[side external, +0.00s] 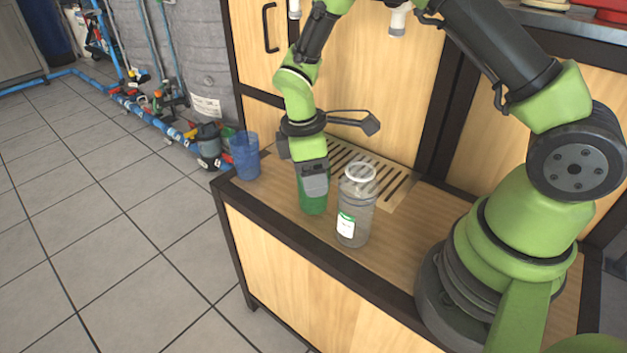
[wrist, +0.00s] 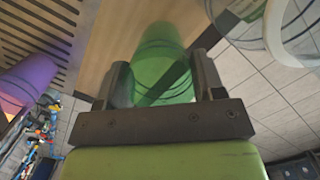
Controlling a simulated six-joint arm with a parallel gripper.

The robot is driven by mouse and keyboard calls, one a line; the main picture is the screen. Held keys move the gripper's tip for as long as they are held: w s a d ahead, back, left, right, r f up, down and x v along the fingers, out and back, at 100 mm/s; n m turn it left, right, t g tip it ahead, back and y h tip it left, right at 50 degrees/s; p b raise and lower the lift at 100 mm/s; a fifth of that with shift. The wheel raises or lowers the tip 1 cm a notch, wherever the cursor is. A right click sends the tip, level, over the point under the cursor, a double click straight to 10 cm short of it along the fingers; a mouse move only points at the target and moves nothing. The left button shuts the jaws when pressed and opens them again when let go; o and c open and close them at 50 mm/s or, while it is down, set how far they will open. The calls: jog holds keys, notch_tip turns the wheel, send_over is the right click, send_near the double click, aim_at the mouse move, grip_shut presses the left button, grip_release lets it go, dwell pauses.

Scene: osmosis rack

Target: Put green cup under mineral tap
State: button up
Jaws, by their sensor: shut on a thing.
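The green cup (side external: 313,206) stands upright on or just above the wooden counter, in front of the slatted drain grate. My gripper (side external: 315,183) points down and is shut on it. In the wrist view the two fingers of my gripper (wrist: 162,82) clasp the sides of the green cup (wrist: 160,50). Two white taps show at the top of the side view, a left tap (side external: 295,9) and a right tap (side external: 398,20). I cannot tell which one is the mineral tap.
A clear jar (side external: 356,210) with a white rim stands close to the right of the green cup. A blue cup (side external: 245,160) stands at the counter's left end. The slatted grate (side external: 395,191) lies behind the jar. The counter's front edge (side external: 300,243) is near.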

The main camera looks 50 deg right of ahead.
notch_tip(320, 180, up, 20)
jog(key=w+m+y, duration=0.1)
jog(key=m, duration=1.1)
jog(key=shift+m+g+y, duration=0.3)
jog(key=shift+y, duration=0.1)
jog(key=a+f+n, duration=0.1)
jog(key=f, duration=0.1)
jog(key=a+f+n, duration=0.2)
jog(key=a+f+n+h, duration=0.1)
jog(key=shift+w+a+f+n, duration=0.15)
jog(key=shift+w+f+n, duration=0.05)
jog(key=shift+f+n, duration=0.2)
jog(key=s+a+f+n, duration=0.2)
jog(key=a+f+n, duration=0.4)
jog(key=f+n, duration=0.15)
jog(key=d+f, duration=0.1)
jog(key=d, duration=1.8)
jog(key=shift+h, duration=0.3)
jog(key=shift+f, duration=3.55)
